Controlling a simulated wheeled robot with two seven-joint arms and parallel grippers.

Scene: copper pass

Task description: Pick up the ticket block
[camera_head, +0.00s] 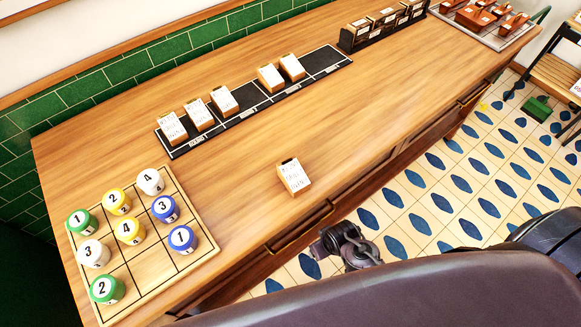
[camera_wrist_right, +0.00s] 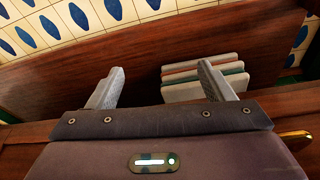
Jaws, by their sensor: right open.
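The ticket block (camera_head: 294,176), a small brown block with a white written face, lies alone on the wooden counter near its front edge. Several similar blocks (camera_head: 224,101) stand on a black strip (camera_head: 250,116) behind it. My right gripper (camera_wrist_right: 161,73) is open in the right wrist view, with nothing between its two grey fingers. No ticket block shows clearly in that view. In the head view a large dark arm part of mine fills the lower right, and the right fingers cannot be made out. My left gripper is not in view.
A wooden grid board (camera_head: 142,273) with numbered coloured pieces sits at the counter's left end. A dark rack (camera_head: 383,26) and a tray of brown items (camera_head: 484,24) stand at the far end. The counter around the lone block is clear. Pale stacked slabs (camera_wrist_right: 203,78) show beyond my right fingers.

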